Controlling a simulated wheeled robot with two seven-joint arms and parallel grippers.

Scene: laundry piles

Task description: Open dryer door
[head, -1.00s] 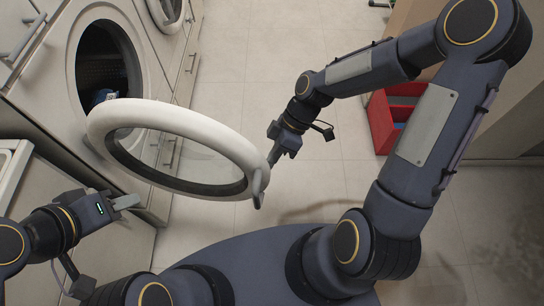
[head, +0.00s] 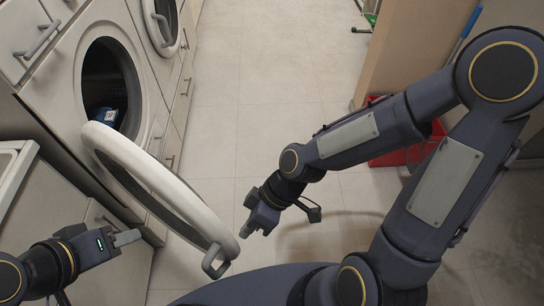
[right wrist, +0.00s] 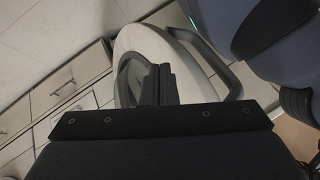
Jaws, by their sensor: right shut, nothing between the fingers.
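The dryer door (head: 163,182) is a round white ring with a dark glass middle, swung well out from the dryer front. Its grey handle (head: 215,262) is at the free end. The dryer opening (head: 106,75) is uncovered, with a dark drum and a blue item inside. My right gripper (head: 252,222) is shut and empty, just right of the door's free edge and apart from it. In the right wrist view the door (right wrist: 128,42) and its handle (right wrist: 215,60) lie beyond the shut fingers (right wrist: 159,85). My left gripper (head: 127,238) is at the lower left, its finger gap unclear.
A second round door (head: 162,20) is further back on the machine row. Drawers with bar handles (head: 38,40) line the left. A red container (head: 400,155) stands at the right, partly behind my right arm. The tiled floor (head: 265,90) between is clear.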

